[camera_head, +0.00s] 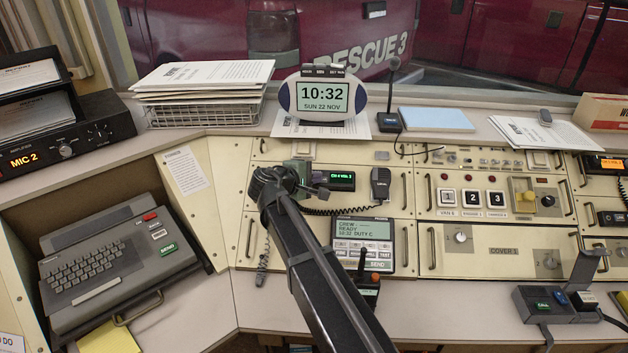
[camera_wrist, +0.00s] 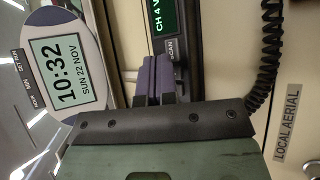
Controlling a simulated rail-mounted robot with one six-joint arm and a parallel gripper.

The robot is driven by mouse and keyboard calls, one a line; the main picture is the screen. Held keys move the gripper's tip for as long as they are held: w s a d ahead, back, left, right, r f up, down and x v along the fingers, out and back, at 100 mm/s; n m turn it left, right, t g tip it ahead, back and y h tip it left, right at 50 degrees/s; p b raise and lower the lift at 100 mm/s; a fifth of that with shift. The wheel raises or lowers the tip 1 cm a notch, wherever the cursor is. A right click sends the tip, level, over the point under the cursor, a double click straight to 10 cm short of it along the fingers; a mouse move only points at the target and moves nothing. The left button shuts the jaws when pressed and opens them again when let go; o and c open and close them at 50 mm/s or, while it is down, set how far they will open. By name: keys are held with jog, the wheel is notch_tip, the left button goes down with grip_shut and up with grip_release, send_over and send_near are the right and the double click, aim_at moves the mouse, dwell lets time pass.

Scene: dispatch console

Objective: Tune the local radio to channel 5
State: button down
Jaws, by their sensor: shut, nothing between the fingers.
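The local radio (camera_head: 341,181) is a dark unit in the console panel under the clock. Its green display reads CH 4 VOL 3 in the head view and, turned sideways, CH 4 in the wrist view (camera_wrist: 163,18). My gripper (camera_head: 321,191) is at the radio's left end. In the wrist view its fingers (camera_wrist: 153,78) are shut together with nothing between them, beside the SCAN label. Any knob at that end is hidden behind the fingers, and I cannot tell whether they touch the radio.
A handset (camera_head: 381,184) with a coiled cord hangs right of the radio. A message terminal (camera_head: 364,244) sits below it. The clock (camera_head: 323,97) stands on the shelf above, and a desk microphone (camera_head: 390,118) stands to its right. A LOCAL AERIAL label (camera_wrist: 287,122) shows in the wrist view.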

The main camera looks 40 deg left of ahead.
jog(key=shift+w+a+f, duration=0.1)
jog(key=shift+w+f, duration=0.05)
jog(key=shift+f, duration=0.05)
dwell(0.3)
jog(key=shift+s+d+r+p, duration=0.2)
jog(key=shift+s+r+p, duration=0.15)
jog(key=shift+r, duration=0.25)
jog(key=r+p, duration=0.1)
jog(key=s+d+r+p, duration=0.1)
jog(key=s+r+p, duration=0.1)
jog(key=r+p, duration=0.1)
jog(key=shift+s+d+r, duration=0.1)
jog(key=shift+s+d, duration=0.05)
jog(key=shift+d, duration=0.1)
dwell(0.3)
dwell(0.4)
